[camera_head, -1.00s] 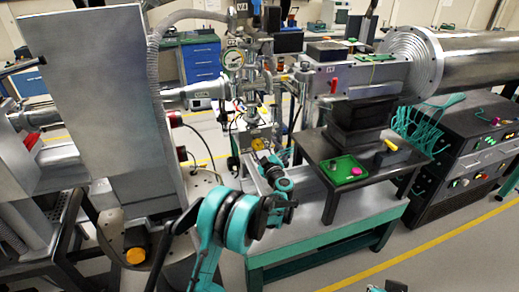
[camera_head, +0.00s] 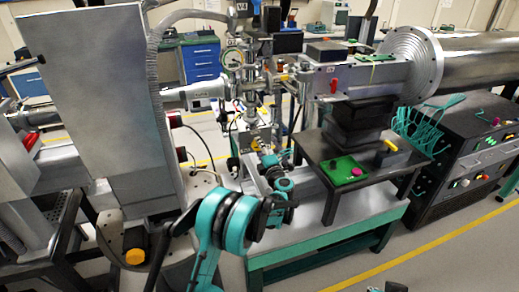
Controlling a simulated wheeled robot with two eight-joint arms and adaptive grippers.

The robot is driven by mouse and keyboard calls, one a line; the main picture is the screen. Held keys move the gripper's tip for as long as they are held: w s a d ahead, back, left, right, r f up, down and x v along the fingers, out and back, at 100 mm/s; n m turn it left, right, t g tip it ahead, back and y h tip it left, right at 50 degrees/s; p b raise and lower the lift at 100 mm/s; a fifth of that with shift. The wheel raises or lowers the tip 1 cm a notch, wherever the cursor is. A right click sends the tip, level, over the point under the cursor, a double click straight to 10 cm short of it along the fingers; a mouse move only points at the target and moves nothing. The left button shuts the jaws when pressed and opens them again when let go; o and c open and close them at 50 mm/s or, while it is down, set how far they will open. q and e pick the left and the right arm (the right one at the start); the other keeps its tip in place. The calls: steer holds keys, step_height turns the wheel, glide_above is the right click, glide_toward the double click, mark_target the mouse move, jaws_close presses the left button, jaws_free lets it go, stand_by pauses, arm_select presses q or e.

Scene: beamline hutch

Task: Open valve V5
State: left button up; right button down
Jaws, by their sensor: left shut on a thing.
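My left arm reaches in from the bottom. Its teal-and-dark wrist ends at the lower part of the metal valve column (camera_head: 252,107) in the middle. My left gripper (camera_head: 261,143) is there, shut on a small part that I take to be the handle of valve V5. The fingers and that part are small and mostly hidden, and I cannot read a V5 label there. A label reading V4 (camera_head: 240,7) sits higher on the column. A small grey piece, probably my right gripper (camera_head: 393,286), just shows at the bottom edge; its jaws cannot be made out.
A round gauge (camera_head: 232,59) and pipes crowd the column. To its right is a metal box with a red handle (camera_head: 334,86). A dark stand (camera_head: 372,162) carries a green tray (camera_head: 332,176) and a yellow item (camera_head: 390,146). A large grey panel (camera_head: 95,100) stands left.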

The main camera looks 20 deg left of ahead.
arm_select(q)
steer(key=shift+n, duration=3.8)
steer(key=o, duration=1.1)
steer(key=shift+o, duration=0.2)
steer(key=v, duration=1.2)
